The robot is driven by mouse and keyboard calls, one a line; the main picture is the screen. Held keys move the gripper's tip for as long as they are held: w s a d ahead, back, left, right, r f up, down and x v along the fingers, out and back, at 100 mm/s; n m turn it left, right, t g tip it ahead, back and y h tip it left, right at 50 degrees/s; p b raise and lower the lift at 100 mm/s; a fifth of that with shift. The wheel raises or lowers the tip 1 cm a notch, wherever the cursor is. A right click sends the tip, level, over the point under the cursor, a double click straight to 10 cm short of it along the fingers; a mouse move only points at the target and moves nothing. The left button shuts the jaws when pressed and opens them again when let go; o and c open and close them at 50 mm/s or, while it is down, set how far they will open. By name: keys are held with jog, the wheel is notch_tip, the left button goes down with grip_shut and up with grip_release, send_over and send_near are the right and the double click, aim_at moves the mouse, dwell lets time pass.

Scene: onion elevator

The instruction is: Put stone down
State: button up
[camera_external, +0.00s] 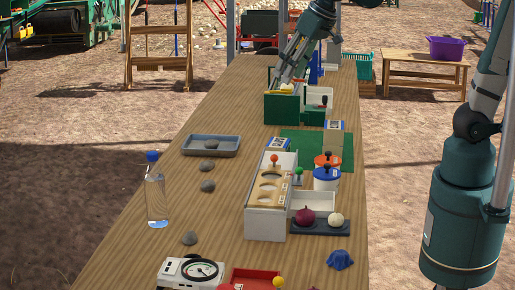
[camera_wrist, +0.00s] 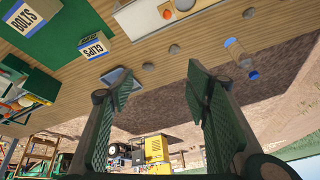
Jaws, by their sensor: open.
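Several grey stones lie along the left side of the table. One stone (camera_external: 211,145) is in the grey-blue tray (camera_external: 190,153). Others lie on bare wood: one near the tray (camera_external: 206,165), one beside the bottle (camera_external: 208,186), and one nearer the front (camera_external: 190,238). In the wrist view I see stones (camera_wrist: 174,49) on the wood and the tray (camera_wrist: 112,72) beyond my left finger. My gripper (camera_wrist: 161,82) is open, with nothing visible between its fingers. In the external view my gripper (camera_external: 284,82) is at the far end, above the green bin, its tips partly hidden.
A water bottle (camera_external: 156,190) stands upright at the left edge. The green bin (camera_external: 281,108), white box with holes (camera_external: 268,205), lidded jars (camera_external: 326,175) and onion tray (camera_external: 320,226) crowd the right side. Wood around the loose stones is mostly clear.

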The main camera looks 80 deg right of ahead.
jog(key=s+a+f+n+t, duration=0.1)
jog(key=s+a+f+n, duration=0.1)
jog(key=s, duration=0.6)
jog(key=s+a+f+n+t+y, duration=0.1)
jog(key=s+a+f+n, duration=0.2)
jog(key=s+a, duration=0.2)
jog(key=s, duration=0.3)
jog(key=shift+s+a+f, duration=0.25)
jog(key=shift+a+f, duration=0.05)
